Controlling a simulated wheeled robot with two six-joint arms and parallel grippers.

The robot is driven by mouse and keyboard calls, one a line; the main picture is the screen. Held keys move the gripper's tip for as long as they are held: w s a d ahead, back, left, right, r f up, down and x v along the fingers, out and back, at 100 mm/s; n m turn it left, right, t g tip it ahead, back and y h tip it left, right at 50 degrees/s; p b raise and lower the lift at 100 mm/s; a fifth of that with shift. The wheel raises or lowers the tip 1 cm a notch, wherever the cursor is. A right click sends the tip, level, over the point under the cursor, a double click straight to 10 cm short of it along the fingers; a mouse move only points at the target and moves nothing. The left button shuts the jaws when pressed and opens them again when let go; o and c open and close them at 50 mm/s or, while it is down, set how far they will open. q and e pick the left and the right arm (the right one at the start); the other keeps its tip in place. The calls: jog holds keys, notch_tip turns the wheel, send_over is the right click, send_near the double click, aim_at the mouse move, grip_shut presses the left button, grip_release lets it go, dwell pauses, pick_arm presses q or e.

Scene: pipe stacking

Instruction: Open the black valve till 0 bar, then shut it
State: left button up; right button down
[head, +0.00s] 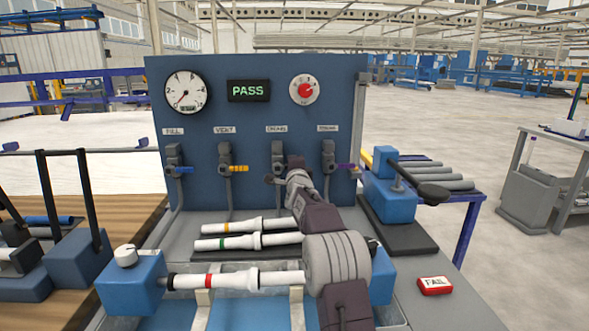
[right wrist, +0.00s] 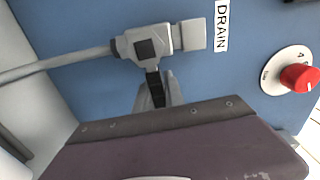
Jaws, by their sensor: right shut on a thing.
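The drain valve (head: 278,155) is the third valve from the left on the blue panel, under its label. Its black lever (head: 269,180) is mostly hidden behind my gripper in the head view. In the right wrist view, the valve body (right wrist: 150,42) shows with the black lever (right wrist: 155,85) pointing down towards my gripper. My right gripper (head: 292,170) is at this lever and shut on it. The round pressure gauge (head: 185,92) has its needle pointing to the lower left. My left gripper is not in view.
Beside it are the blue-handled fill valve (head: 177,168), yellow-handled vent valve (head: 232,167) and purple-handled valve (head: 333,163). A green PASS display (head: 248,91) and red knob (head: 305,90) sit above. White pipes (head: 245,241) lie below. A red FAIL button (head: 434,286) is at right.

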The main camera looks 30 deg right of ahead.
jog(key=shift+f+m+b, duration=0.3)
dwell(0.4)
jog(key=c, duration=1.4)
grip_release()
jog(key=shift+c, duration=0.2)
jog(key=shift+s, duration=0.1)
jog(key=b+v, duration=0.2)
jog(key=v, duration=0.7)
jog(key=shift+r, duration=0.1)
